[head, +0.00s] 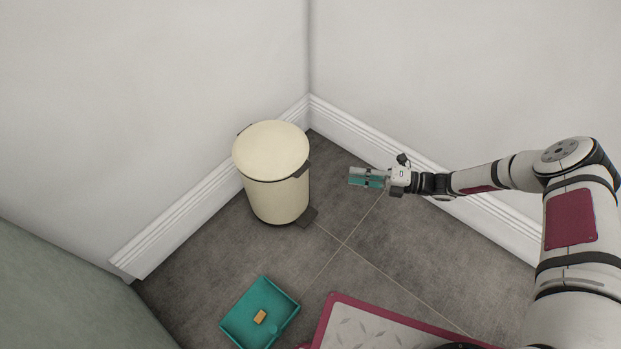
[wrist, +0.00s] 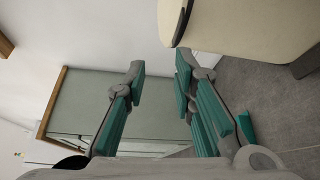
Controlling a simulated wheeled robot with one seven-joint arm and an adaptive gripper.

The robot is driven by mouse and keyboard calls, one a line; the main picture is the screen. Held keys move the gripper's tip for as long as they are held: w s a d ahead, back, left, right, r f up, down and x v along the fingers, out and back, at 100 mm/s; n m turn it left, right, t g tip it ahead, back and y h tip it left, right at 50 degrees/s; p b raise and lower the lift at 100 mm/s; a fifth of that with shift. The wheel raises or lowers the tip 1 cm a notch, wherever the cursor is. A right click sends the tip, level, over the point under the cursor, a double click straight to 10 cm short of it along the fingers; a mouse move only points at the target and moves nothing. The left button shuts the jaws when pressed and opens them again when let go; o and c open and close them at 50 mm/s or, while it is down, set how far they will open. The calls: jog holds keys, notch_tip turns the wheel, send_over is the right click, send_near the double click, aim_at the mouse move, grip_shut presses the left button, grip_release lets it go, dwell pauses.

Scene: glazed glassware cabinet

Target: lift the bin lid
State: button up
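The cream bin (head: 276,200) stands upright on the floor near the room corner. Its round lid (head: 270,148) is down, with a dark tab (head: 301,170) on its right front edge. A dark pedal (head: 309,214) sticks out at the bin's foot. My gripper (head: 352,177) is to the right of the bin, apart from it, and points left. In the wrist view, its teal-padded fingers (wrist: 163,78) are spread with nothing between them. Part of the cream bin (wrist: 235,25) fills the top right there.
A teal tray (head: 241,323) with a small orange block (head: 260,317) lies on the floor in front of the bin. A red-edged grey panel (head: 375,331) is at the bottom. White walls with skirting (head: 190,222) close in behind. The tiled floor right of the bin is clear.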

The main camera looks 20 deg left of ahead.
jog(key=s+a+f+m+t+y+b, duration=0.1)
jog(key=a+f+b, duration=0.3)
jog(key=a, duration=1)
jog(key=shift+a+f+m, duration=0.15)
jog(key=shift+a+m, duration=0.1)
jog(key=shift+m, duration=0.55)
jog(key=shift+s, duration=0.1)
grip_shut()
